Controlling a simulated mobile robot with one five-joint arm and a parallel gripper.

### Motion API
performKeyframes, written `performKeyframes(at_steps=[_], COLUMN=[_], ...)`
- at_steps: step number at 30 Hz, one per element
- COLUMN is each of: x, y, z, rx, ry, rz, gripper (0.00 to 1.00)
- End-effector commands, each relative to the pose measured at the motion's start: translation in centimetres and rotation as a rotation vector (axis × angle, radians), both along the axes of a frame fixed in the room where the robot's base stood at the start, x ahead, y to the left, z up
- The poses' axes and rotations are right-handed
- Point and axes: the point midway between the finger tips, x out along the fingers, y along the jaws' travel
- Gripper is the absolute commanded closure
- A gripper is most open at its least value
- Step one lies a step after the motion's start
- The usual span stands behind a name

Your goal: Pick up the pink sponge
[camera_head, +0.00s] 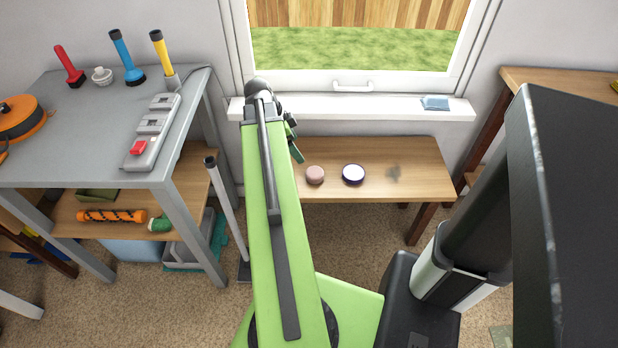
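A small round pink thing (315,174), which looks like the pink sponge, lies on the low wooden bench (428,185) under the window. My green arm reaches forward toward the window, left of the pink thing. A small part of my gripper (293,138) shows past the right side of the arm's far end, up and left of the pink thing in the picture. Most of the gripper is hidden, so I cannot tell if it is open or shut, or whether it holds anything.
A white disc with a dark rim (353,174) lies right of the pink thing. A blue item (435,102) sits on the window sill (375,107). A grey table (85,130) with torches and a power strip (152,132) stands left. Carpet lies below.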

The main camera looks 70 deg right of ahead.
Motion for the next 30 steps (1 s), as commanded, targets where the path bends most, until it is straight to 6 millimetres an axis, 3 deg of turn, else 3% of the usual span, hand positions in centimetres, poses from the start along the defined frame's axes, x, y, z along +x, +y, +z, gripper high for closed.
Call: performKeyframes(at_steps=[15, 18, 25, 30], x=[-2.9, -3.4, -3.5, -4.0], y=[-2.2, -2.5, -2.7, -3.3], z=[-10.3, -11.3, -11.5, -14.1], rx=[0.001, 0.001, 0.002, 0.001], ry=[-0.001, 0.0, 0.0, 0.0], rz=[0.003, 0.004, 0.006, 0.005], gripper=[0.15, 0.15, 0.15, 0.15])
